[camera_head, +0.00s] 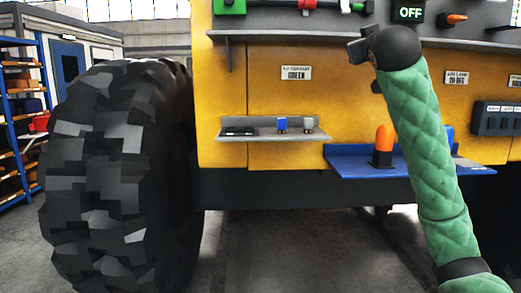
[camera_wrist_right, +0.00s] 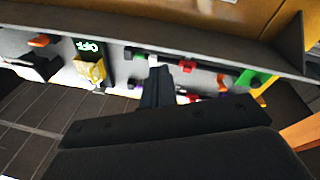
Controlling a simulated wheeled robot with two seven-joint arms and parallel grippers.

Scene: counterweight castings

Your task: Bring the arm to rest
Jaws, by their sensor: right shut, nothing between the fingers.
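My right arm, in a green quilted sleeve, rises from the lower right of the head view. In the right wrist view the gripper (camera_wrist_right: 157,85) shows as narrow dark fingers closed together with nothing held. The wrist body hides the lower part of that view. My left gripper is not in view.
A small grey shelf (camera_head: 300,135) and a blue shelf (camera_head: 350,165) with an orange-topped item (camera_head: 384,140) jut out below. A large tyre (camera_head: 110,170) stands left.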

